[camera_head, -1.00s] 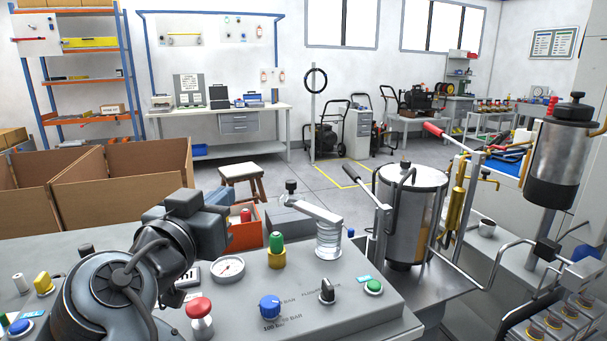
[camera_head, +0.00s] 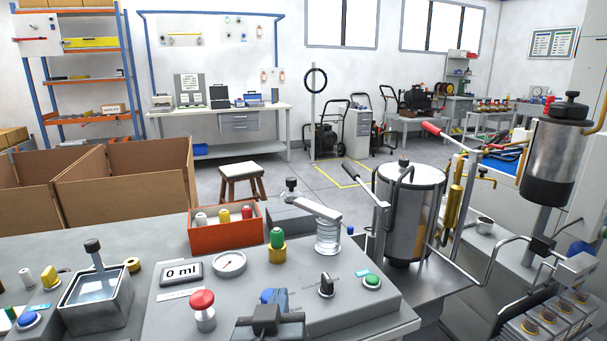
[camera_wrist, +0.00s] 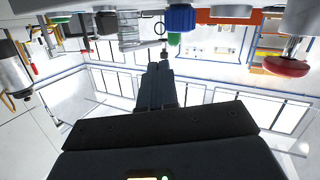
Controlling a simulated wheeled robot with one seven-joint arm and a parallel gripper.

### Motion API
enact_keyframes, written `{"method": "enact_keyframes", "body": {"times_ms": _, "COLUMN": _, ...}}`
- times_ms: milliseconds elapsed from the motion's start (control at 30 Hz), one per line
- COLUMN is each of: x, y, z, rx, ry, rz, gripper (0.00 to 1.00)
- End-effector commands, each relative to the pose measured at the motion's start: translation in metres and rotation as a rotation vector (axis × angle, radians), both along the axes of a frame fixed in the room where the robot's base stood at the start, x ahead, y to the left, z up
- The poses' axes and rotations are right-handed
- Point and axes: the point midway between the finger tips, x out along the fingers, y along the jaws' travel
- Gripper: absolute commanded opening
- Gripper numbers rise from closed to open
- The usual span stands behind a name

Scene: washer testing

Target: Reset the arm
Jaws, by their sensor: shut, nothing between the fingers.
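My gripper (camera_head: 268,318) shows at the bottom middle of the head view, in front of the test panel (camera_head: 345,308). It partly hides the blue knob (camera_head: 275,295). In the wrist view its dark fingers (camera_wrist: 160,78) are together and empty, pointing toward the upside-down room. The blue knob (camera_wrist: 180,18) also shows in the wrist view, apart from the fingers. The red mushroom button (camera_head: 203,308) is left of my gripper; the wrist view shows it too (camera_wrist: 285,65). Most of my arm is out of the head view.
The panel carries a display reading 0 ml (camera_head: 182,273), a gauge (camera_head: 229,263), a green-topped fitting (camera_head: 277,243) and a clear cylinder (camera_head: 328,236). A red bin (camera_head: 225,237) and a water basin (camera_head: 95,300) stand left. A metal tank (camera_head: 408,215) stands right.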

Motion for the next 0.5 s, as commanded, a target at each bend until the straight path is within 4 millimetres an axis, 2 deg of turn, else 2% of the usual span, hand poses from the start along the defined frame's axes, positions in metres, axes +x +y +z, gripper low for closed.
{"method": "enact_keyframes", "body": {"times_ms": 33, "x": -0.012, "y": -0.017, "z": -0.025, "rx": -0.012, "ry": 0.03, "rz": 0.015, "gripper": 0.0}}
{"method": "enact_keyframes", "body": {"times_ms": 200, "x": -0.057, "y": -0.061, "z": -0.081, "rx": -0.025, "ry": 0.097, "rz": 0.088, "gripper": 0.0}}
{"method": "enact_keyframes", "body": {"times_ms": 333, "x": -0.097, "y": -0.093, "z": -0.112, "rx": -0.02, "ry": 0.136, "rz": 0.131, "gripper": 0.0}}
{"method": "enact_keyframes", "body": {"times_ms": 500, "x": -0.156, "y": -0.132, "z": -0.137, "rx": 0.0, "ry": 0.17, "rz": 0.169, "gripper": 0.0}}
